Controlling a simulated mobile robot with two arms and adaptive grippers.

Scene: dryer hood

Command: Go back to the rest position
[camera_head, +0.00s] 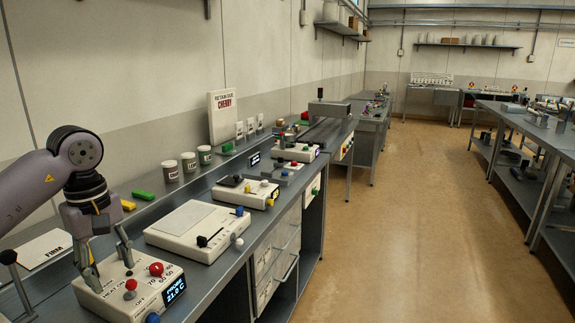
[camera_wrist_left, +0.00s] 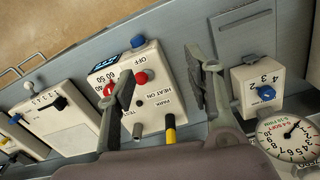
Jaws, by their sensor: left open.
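My left gripper (camera_head: 109,266) is open and empty. It points down over the near left white control box (camera_head: 148,277), one finger at the box's left side and the other above its top. The box has a red dial (camera_head: 156,269), a red knob (camera_head: 130,285) and a lit display (camera_head: 174,290). In the left wrist view the open fingers (camera_wrist_left: 160,88) show in front of the same box (camera_wrist_left: 153,107), with its red knob (camera_wrist_left: 141,77), blue knob (camera_wrist_left: 138,41) and a yellow-ended lever (camera_wrist_left: 171,134). Whether a finger touches the box cannot be told. My right gripper is not in view.
More control boxes (camera_head: 197,228) line the grey bench to the right and behind. Cups (camera_head: 171,171) and a "CHERRY" sign (camera_head: 222,117) stand along the wall. A round gauge (camera_wrist_left: 290,135) and a small box (camera_wrist_left: 257,85) are nearby. The floor aisle (camera_head: 400,220) is clear.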

